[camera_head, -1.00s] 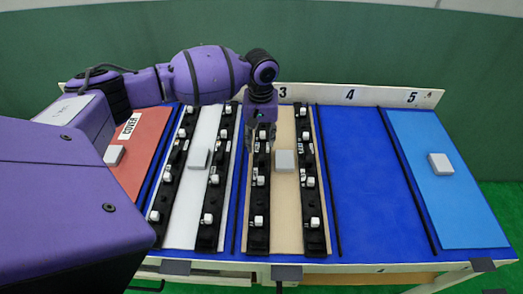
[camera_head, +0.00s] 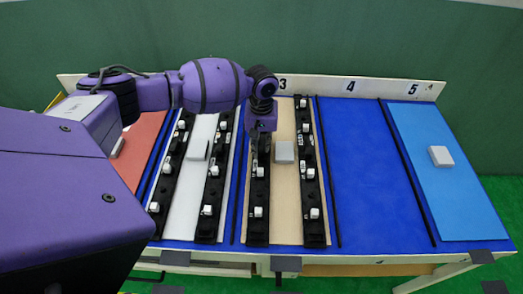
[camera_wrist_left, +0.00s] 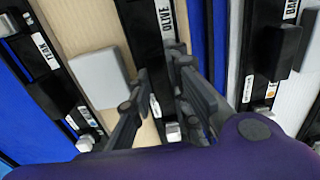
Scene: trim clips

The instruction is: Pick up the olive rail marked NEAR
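The olive rail (camera_head: 257,205) is a long black strip with white clips on the left side of the beige panel (camera_head: 283,220). Its OLIVE label shows on the rail in the left wrist view (camera_wrist_left: 168,20); I cannot read NEAR on it. My left gripper (camera_head: 261,160) is low over the far half of this rail. In the left wrist view my left gripper (camera_wrist_left: 162,72) has its two dark fingers apart, one each side of the rail. Whether they touch it is unclear. My right gripper is not in view.
A second black rail (camera_head: 308,180), on the beige panel's right side, carries a TEAK label in the wrist view. A grey block (camera_head: 284,152) sits between them. A white panel (camera_head: 190,215) with two rails lies left. The blue bay (camera_head: 370,180) is empty.

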